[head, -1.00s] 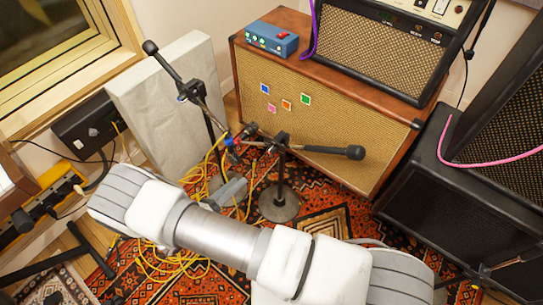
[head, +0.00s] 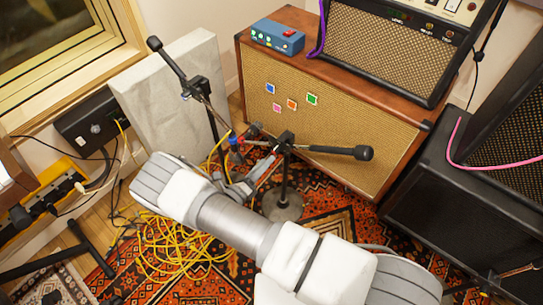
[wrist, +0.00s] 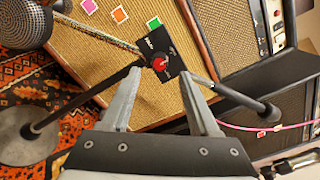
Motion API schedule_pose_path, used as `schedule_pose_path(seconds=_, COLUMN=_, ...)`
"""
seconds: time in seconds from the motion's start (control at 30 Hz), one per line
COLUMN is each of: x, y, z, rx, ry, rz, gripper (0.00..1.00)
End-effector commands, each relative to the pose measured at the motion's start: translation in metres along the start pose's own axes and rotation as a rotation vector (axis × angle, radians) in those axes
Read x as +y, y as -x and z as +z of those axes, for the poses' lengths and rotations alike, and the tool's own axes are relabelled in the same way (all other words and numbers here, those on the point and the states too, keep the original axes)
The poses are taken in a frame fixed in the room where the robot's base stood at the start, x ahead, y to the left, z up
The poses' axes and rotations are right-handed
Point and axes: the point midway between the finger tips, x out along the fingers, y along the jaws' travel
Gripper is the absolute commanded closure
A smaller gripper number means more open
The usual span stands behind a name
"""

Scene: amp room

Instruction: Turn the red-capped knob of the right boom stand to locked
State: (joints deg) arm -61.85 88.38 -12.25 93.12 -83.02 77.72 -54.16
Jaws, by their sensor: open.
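The right boom stand (head: 284,180) stands on a round base in front of the tan grille, its boom ending in a black counterweight (head: 362,152) at right. In the wrist view, its red-capped knob (wrist: 158,62) sits on a black clutch plate (wrist: 170,72) with small white lettering too small to read. My gripper (wrist: 162,80) is open and empty, with a finger on each side of the knob in the picture. Whether the fingers touch the plate, I cannot tell. In the head view my wrist hides part of the gripper, and the red cap is not clear.
A left boom stand (head: 205,100) stands close by, before a pale panel (head: 175,85). The large cabinet (head: 335,125) is right behind the right stand. Yellow cables (head: 165,245) lie on the patterned rug (head: 325,205). Black amplifiers stand at right.

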Motion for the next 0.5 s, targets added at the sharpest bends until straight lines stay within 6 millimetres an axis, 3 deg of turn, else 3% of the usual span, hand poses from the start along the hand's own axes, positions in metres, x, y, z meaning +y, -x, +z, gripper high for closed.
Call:
schedule_pose_path(seconds=0.2, x=0.001, y=-0.034, z=-0.001, rx=0.002, ry=-0.002, rz=-0.001, gripper=0.38)
schedule_pose_path(seconds=0.5, x=0.000, y=-0.045, z=0.000, rx=0.001, ry=-0.001, rz=0.001, gripper=0.38)
